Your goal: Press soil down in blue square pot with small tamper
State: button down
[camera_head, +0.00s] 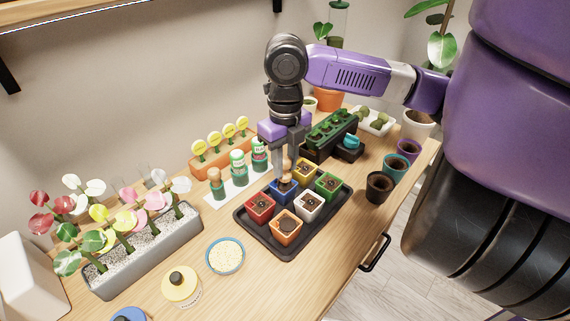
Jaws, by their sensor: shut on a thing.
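The blue square pot (279,196) stands in the black tray (268,250) among other square pots, in the head view. My gripper (288,160) points straight down above the blue pot, shut on the small tamper. The tamper's wooden part (286,183) shows below the fingers, at the mouth of the blue pot. I cannot tell whether it touches the soil. The tamper and fingers hide most of the soil in this pot.
Red (258,213), orange (286,238), white (309,213), green (328,191) and yellow (302,178) pots crowd the blue one. Bottles on a white mat (218,202) stand left of the tray. A bowl of pale grains (225,256) lies in front. Round pots (379,188) stand right.

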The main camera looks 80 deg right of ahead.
jog(key=shift+r+p, duration=1.5)
jog(key=shift+r, duration=0.7)
